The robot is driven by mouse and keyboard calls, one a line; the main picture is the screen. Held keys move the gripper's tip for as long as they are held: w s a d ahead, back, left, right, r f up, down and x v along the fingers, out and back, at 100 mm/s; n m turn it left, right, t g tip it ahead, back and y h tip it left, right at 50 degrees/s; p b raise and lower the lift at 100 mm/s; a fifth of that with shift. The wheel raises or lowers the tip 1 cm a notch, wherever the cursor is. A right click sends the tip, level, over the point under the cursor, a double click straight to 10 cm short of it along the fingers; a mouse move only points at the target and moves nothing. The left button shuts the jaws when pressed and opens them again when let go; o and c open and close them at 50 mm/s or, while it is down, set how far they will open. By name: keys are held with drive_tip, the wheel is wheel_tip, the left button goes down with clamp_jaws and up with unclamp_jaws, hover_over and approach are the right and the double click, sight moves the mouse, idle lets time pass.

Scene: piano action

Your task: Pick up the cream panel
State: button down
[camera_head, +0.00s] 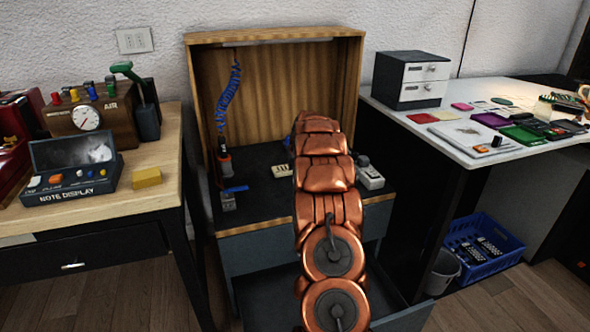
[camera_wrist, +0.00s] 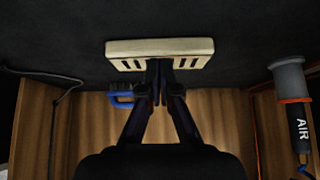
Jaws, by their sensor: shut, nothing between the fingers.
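The cream panel (camera_wrist: 160,47) is a flat pale piece with rows of dark slots, lying on the dark worktop in the wrist view. My gripper (camera_wrist: 159,66) is shut and empty, its fingertips close together and overlapping the panel's lower edge in the picture. Whether they touch it I cannot tell. In the head view a small cream slotted piece (camera_head: 282,170) shows on the cabinet's dark top, just left of my copper arm. My arm hides the gripper there.
The wooden-backed cabinet (camera_head: 270,90) encloses the worktop. A grey device (camera_head: 369,177) stands right of my arm. Tables flank both sides; a drawer below is open.

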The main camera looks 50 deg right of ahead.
drive_tip(key=shift+w+d, duration=0.3)
drive_tip(key=shift+w, duration=0.2)
drive_tip(key=shift+w+d, duration=0.3)
drive_tip(key=shift+w, duration=0.2)
drive_tip(key=shift+w+d+f, duration=0.2)
drive_tip(key=shift+w+d, duration=0.05)
drive_tip(key=shift+w, duration=0.25)
drive_tip(key=shift+s+a+f+b, duration=0.1)
drive_tip(key=shift+f+b, duration=0.4)
drive_tip(key=shift+f, duration=0.2)
